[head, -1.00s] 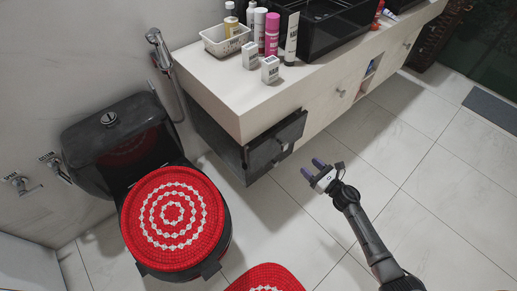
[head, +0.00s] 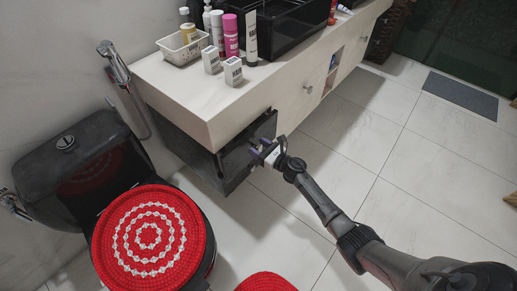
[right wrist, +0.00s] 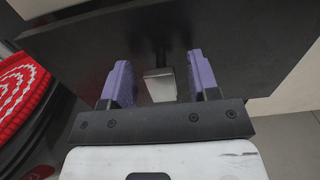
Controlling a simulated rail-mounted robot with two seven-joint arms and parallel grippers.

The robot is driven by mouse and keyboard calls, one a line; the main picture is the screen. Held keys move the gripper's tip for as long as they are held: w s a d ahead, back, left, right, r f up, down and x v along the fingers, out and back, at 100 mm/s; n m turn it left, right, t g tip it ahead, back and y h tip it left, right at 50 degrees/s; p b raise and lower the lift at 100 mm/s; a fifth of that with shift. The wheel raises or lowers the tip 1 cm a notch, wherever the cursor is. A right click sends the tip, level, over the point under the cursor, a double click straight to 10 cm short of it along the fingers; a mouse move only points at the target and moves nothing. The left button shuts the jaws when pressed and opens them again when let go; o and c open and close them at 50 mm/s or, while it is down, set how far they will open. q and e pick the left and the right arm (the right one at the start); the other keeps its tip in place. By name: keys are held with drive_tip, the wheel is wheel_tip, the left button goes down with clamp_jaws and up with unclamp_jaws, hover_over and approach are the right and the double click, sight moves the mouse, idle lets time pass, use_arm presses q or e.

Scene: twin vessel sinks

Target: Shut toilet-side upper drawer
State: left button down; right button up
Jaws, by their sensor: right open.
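The toilet-side upper drawer (head: 232,168) has a dark front and stands out from the end of the white vanity, beside the toilet. My right gripper (head: 260,148) is at this front, with its purple fingers pointing at it. In the right wrist view the dark front (right wrist: 235,40) fills the upper part, and a small metal handle (right wrist: 160,86) shows between the two open fingers (right wrist: 161,78). I cannot tell whether a finger touches the handle or front. My left gripper is not in view.
The toilet with a red and white lid cover (head: 148,236) stands left of the drawer. A red mat (head: 266,283) lies on the floor. Bottles, boxes and a white basket (head: 183,48) stand on the vanity top (head: 190,90).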

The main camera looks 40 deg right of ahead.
drive_tip(key=shift+w, duration=0.2)
drive_tip(key=shift+c, duration=0.2)
clamp_jaws()
idle(0.4)
